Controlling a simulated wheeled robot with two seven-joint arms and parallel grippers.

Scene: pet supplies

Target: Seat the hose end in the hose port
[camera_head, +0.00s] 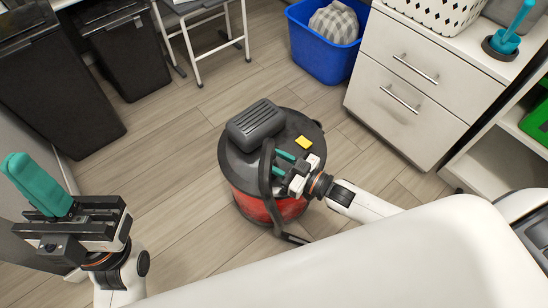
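A round shop vacuum with a black lid and red drum (240,195) stands on the floor in the middle. A black hose (266,190) runs down its near side and bends at the bottom. My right gripper (278,162) is over the lid, its two teal fingers pointing left with a gap between them. The fingertips meet the upper part of the hose in the picture. What is between them, the hose end's tip and the port cannot be made out. My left gripper (35,180) is at the lower left, away from the vacuum, its teal fingers together and empty.
A yellow label (303,142) is on the lid. A blue bin (320,50) with a checked cloth stands behind. A white drawer cabinet (420,85) is at right. Dark bins (125,55) stand at upper left. The wooden floor (160,170) left of the vacuum is clear.

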